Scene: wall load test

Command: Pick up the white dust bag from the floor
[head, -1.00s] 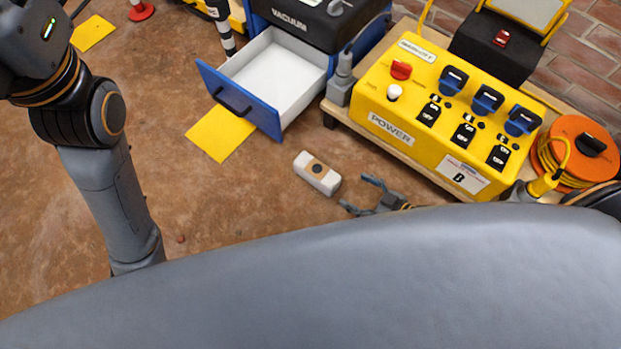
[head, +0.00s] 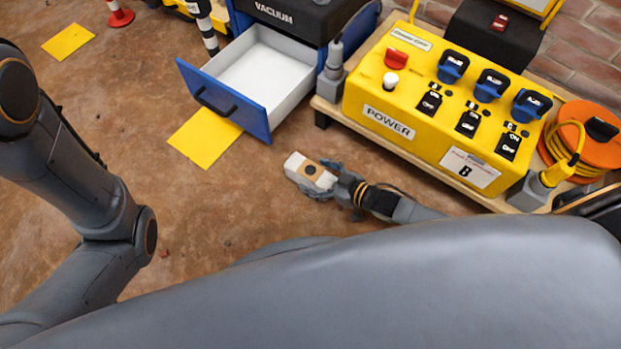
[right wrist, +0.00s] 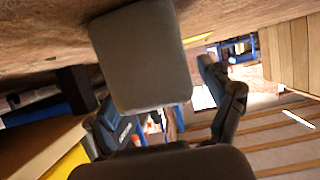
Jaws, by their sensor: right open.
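The white dust bag (head: 297,164), a small block with a tan patch and a dark round spot, lies on the brown floor in the head view. My right gripper (head: 318,180) is at the bag's right end, its fingers open on either side of it. In the right wrist view the bag (right wrist: 141,55) fills the upper middle, greyish in shade, between the open fingers of the gripper (right wrist: 160,108). I cannot tell whether the fingers touch it. My left arm shows at the left of the head view, but its gripper is out of the picture.
An open blue drawer (head: 222,100) of the vacuum unit stands behind the bag, with a yellow sheet (head: 205,138) on the floor beneath it. A low wooden platform (head: 420,163) carrying a yellow power box (head: 425,125) is to the right.

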